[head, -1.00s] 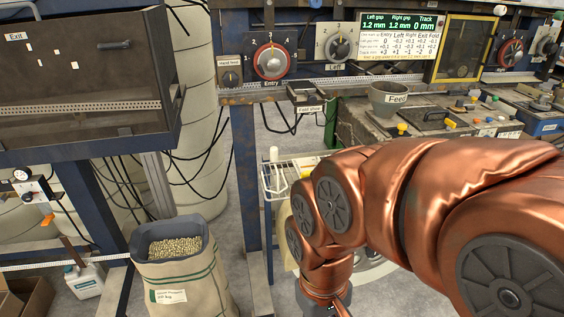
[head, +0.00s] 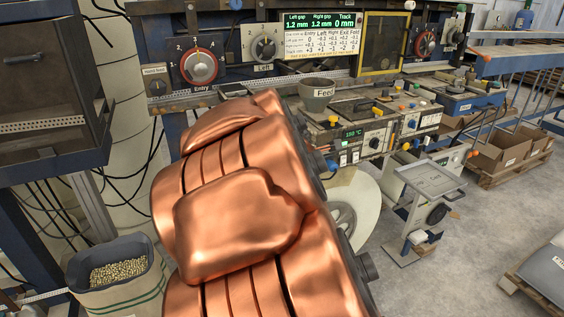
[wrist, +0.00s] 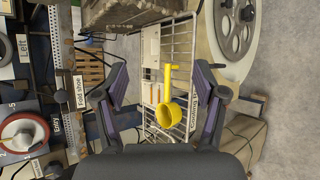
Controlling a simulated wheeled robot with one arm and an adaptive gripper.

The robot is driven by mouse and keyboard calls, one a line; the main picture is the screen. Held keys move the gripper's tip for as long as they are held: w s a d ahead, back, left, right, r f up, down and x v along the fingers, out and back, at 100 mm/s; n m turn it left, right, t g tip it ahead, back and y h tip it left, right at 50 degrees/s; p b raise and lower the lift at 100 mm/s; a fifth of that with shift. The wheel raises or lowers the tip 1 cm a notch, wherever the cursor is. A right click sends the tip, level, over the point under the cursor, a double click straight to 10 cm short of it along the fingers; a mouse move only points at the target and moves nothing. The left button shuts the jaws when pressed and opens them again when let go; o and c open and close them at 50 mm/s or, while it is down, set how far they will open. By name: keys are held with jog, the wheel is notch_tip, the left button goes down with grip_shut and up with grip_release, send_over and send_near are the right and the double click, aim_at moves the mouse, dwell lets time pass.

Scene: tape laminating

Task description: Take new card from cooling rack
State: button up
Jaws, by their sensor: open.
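The cooling rack (wrist: 182,45) is a pale wire frame with a "Cooling rack" label on its right side, ahead of my gripper in the wrist view. A yellow ladle-like cup (wrist: 166,112) with an upright handle shows in front of it, between my fingers. A small white item (wrist: 151,42) and narrow white and orange pieces (wrist: 152,95) show on the rack; I cannot tell which is a card. My gripper (wrist: 160,75) is open and empty, its two fingers either side of the rack view. In the head view my arm hides the rack and gripper.
A large pale reel (wrist: 228,30) is right of the rack. A pellet sack (head: 118,275) stands lower left.

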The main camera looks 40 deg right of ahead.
jog(key=w+d+n+t+b, duration=0.1)
jog(key=w+d+n+t, duration=0.3)
jog(key=w+d+n, duration=0.45)
jog(key=f+n+y, duration=0.1)
jog(key=f+n, duration=0.1)
jog(key=n, duration=0.1)
jog(key=a+f+n+t+y, duration=0.1)
jog(key=f+n+y, duration=0.1)
jog(key=f+n, duration=0.1)
jog(key=f+n+t+y+b, duration=0.1)
jog(key=f+n, duration=0.1)
jog(key=n, duration=0.3)
jog(key=shift+s+a+f+y, duration=0.25)
jog(key=shift+f+y, duration=0.1)
jog(key=shift+y, duration=0.05)
jog(key=shift+n+x, duration=0.25)
jog(key=shift+x, duration=0.7)
jog(key=shift+w+d+f+p, duration=0.45)
jog(key=shift+w+f+p, duration=0.05)
jog(key=shift+w, duration=0.2)
jog(key=shift+w+d+f+p, duration=0.45)
jog(key=shift+w+f, duration=0.05)
jog(key=shift+w, duration=0.15)
jog(key=shift+w+d+f, duration=0.15)
jog(key=shift+w+d, duration=0.05)
jog(key=shift+w, duration=0.45)
jog(key=shift+w+d+f, duration=0.15)
jog(key=shift+w+f, duration=0.1)
jog(key=shift+w, duration=0.1)
